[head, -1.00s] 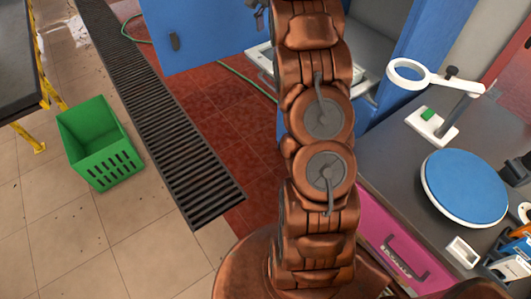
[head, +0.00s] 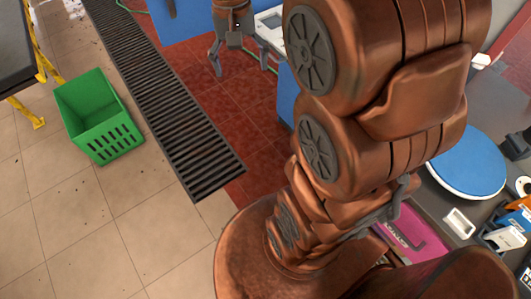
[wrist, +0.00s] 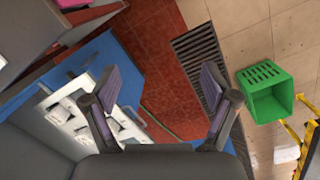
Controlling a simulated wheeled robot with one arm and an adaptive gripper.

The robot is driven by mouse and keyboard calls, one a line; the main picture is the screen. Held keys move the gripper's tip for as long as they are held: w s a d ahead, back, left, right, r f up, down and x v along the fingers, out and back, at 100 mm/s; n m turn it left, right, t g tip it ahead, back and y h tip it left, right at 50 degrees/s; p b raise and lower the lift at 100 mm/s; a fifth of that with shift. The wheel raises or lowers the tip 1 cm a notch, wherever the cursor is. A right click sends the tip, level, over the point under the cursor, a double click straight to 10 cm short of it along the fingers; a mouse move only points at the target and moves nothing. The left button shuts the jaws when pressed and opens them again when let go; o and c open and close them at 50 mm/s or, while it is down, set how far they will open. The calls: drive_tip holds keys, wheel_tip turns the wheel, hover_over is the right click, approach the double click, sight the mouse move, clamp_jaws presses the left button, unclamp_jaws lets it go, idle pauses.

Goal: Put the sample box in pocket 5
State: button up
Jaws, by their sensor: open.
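My gripper (head: 242,68) is open and empty at the top of the head view, above the red tiled floor. In the wrist view its two fingers (wrist: 160,92) stand wide apart with floor behind them. A pale tray or panel with several recesses or small items (wrist: 72,112) lies behind the left finger, which covers part of it. A white edge of what may be the same piece shows in the head view (head: 272,18). I cannot make out pocket numbers. A small white open-topped box (head: 459,222) stands on the counter at the right; I cannot tell whether it is the sample box.
A green crate (head: 98,117) sits on the beige floor left of a dark floor grate (head: 170,110). The dark counter holds a blue round pad (head: 468,163) and several small items. My arm hides much of the middle.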

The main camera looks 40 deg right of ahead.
drive_tip(key=s+a+f+n, duration=0.2)
drive_tip(key=s+a+f, duration=0.1)
drive_tip(key=s, duration=0.6)
drive_tip(key=s+a+f+n, duration=0.3)
drive_tip(key=s+a+f, duration=0.1)
drive_tip(key=s, duration=0.5)
drive_tip(key=shift+a+n, duration=0.15)
drive_tip(key=shift+n, duration=0.15)
drive_tip(key=shift+s, duration=0.1)
